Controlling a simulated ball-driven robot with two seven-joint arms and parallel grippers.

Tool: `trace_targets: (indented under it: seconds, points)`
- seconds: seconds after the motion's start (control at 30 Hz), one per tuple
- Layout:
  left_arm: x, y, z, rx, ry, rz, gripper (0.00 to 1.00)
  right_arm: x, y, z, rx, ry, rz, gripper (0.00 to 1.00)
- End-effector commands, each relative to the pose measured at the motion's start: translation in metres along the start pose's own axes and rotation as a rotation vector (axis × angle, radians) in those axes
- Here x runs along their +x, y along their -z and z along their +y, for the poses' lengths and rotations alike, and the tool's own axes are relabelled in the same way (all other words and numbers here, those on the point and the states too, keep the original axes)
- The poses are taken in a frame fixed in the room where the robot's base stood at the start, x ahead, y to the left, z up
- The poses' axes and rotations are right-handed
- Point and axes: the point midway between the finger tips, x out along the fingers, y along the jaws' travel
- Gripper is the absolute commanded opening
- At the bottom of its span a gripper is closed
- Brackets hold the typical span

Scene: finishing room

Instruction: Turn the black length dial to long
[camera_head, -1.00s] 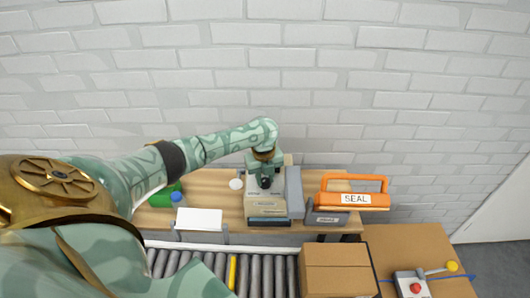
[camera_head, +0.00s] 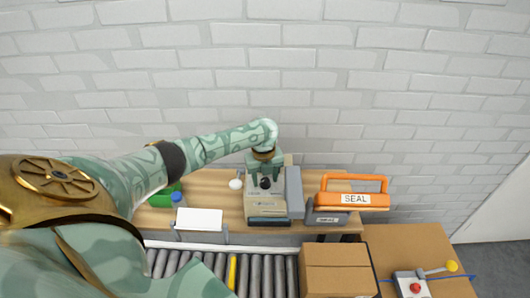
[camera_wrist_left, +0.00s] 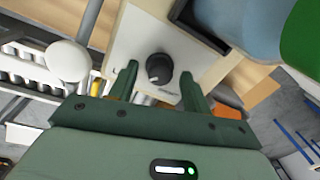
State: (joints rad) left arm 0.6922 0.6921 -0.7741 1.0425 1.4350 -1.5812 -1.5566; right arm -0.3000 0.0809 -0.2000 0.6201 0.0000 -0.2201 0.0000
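The black length dial (camera_wrist_left: 159,68) sits on the pale face of a dispenser machine (camera_head: 268,209) on the wooden bench. In the head view the dial (camera_head: 265,183) shows just below my left gripper (camera_head: 265,172). In the left wrist view my left gripper (camera_wrist_left: 159,88) is open, with one finger on each side of the dial and gaps between. The dial has a pale mark near its lower edge. Small print beside the dial is too blurred to read. I cannot tell how close the fingertips are to the panel. My right gripper is not in view.
A white round knob (camera_head: 236,184) stands left of the machine. An orange seal tool (camera_head: 354,193) is to its right. A roller conveyor (camera_head: 262,274) and a cardboard box (camera_head: 337,270) are in front. A green bottle (camera_head: 163,196) and white panel (camera_head: 199,219) are at left.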

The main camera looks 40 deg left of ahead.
Motion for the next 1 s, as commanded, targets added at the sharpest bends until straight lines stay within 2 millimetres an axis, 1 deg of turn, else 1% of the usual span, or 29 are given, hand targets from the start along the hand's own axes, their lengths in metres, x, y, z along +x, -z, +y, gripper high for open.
trace_targets:
  seconds: [0.13, 0.23, 0.37, 0.5, 0.6, 0.7, 0.83, 1.0]
  points:
    - [-0.006, 0.0, 0.0, 0.001, 0.001, -0.001, 0.48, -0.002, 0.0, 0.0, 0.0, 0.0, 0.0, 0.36]
    - [-0.022, -0.001, -0.001, 0.001, 0.002, -0.002, 0.48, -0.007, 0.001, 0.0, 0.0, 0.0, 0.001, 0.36]
    - [-0.056, -0.001, -0.001, 0.001, 0.003, -0.004, 0.48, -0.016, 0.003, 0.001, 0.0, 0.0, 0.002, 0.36]
    - [-0.096, -0.001, -0.001, 0.002, 0.003, -0.004, 0.48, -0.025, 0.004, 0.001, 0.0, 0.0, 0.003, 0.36]
    - [-0.12, -0.001, 0.0, 0.001, 0.002, -0.003, 0.48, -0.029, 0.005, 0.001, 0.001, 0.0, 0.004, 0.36]
    - [-0.14, -0.001, 0.0, 0.001, 0.002, -0.003, 0.48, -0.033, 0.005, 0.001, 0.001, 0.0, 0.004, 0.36]
    - [-0.156, -0.001, 0.0, 0.001, 0.0, -0.002, 0.48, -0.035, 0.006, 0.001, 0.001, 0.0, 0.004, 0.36]
    - [-0.163, 0.0, 0.0, 0.0, 0.0, -0.001, 0.48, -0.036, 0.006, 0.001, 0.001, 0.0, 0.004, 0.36]
